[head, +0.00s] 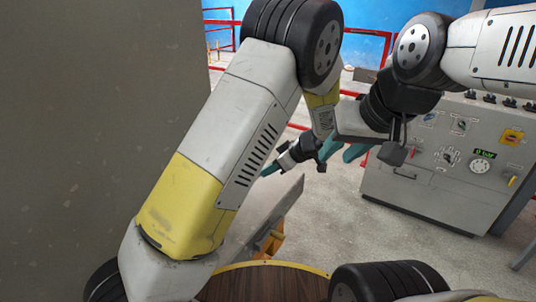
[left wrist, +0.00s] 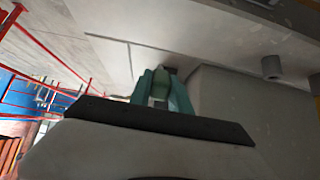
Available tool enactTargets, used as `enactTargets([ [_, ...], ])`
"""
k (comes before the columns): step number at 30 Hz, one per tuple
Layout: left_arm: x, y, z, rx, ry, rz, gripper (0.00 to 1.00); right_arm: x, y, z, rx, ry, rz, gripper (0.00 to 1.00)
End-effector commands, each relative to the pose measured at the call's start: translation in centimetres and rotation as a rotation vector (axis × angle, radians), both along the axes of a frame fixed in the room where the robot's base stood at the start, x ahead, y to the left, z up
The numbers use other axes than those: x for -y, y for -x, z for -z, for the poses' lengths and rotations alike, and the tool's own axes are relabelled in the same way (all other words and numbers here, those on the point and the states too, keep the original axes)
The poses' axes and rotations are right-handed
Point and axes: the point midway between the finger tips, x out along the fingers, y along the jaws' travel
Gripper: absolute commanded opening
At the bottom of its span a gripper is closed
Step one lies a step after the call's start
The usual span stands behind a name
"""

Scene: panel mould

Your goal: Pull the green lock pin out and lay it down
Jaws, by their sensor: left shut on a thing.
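The green lock pin (left wrist: 163,79) shows in the left wrist view as a dull green piece between the teal fingers, in front of a pale grey surface. My left gripper (left wrist: 162,92) is shut on it. How far the pin sits in or out of its seat cannot be told. In the head view my left gripper (head: 269,169) shows its teal fingertips beyond my large arm link, and the pin is hidden there. My right gripper (head: 340,153) is at the centre right with its teal fingers apart, seemingly empty.
A tall grey panel (head: 95,110) fills the left side. A grey slanted plate (head: 285,200) with an orange bracket (head: 272,241) lies below the left gripper. A control cabinet (head: 430,185) stands at the right. Red railings (head: 360,75) run behind. The concrete floor between is clear.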

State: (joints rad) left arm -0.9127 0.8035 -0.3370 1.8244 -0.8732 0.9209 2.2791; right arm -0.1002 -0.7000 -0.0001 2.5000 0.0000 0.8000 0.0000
Motion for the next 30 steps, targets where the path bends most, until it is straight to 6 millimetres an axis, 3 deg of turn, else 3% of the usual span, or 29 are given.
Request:
enactTargets([
  [12, 0.0, 0.0, 4.5, -0.001, -0.001, 0.000, 0.00, 0.0, 0.0, 0.0, 0.000, 0.000, 0.000, 0.36],
  [30, 0.0, 0.0, 5.4, -0.001, 0.002, -0.001, 0.00, 0.0, 0.0, 0.0, 0.000, 0.000, 0.000, 0.36],
])
